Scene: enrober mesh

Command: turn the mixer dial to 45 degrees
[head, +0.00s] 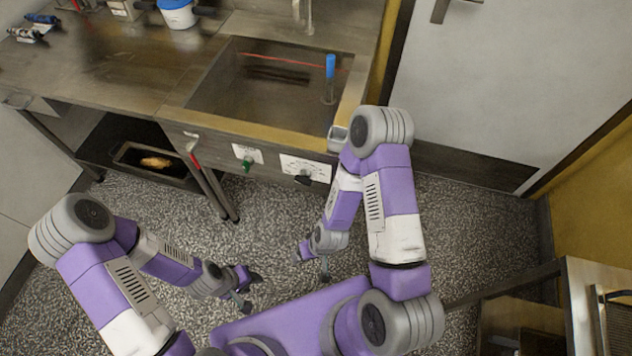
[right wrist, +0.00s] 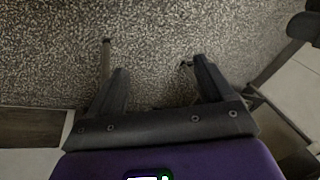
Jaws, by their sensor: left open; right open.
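A black dial (head: 303,180) sits on a white marked plate on the front of the steel sink counter; its exact angle is too small to read. A green knob (head: 247,166) sits on a smaller white plate to its left. I cannot tell from any lettering which is the mixer's, but the black one has a scale-like plate. My left gripper (head: 251,292) is open and empty, low over the floor, well apart from both. My right gripper (head: 313,266) is small in the head view, below the black dial and apart from it. In the right wrist view its open jaws (right wrist: 158,72) hold nothing.
The counter has a sink basin (head: 262,92) with a blue-topped upright piece (head: 330,67). A red handle (head: 194,160) is left of the plates. A tray (head: 135,160) with a brown item is on the lower shelf. A white-and-blue tub (head: 178,14) stands behind. The speckled floor is clear.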

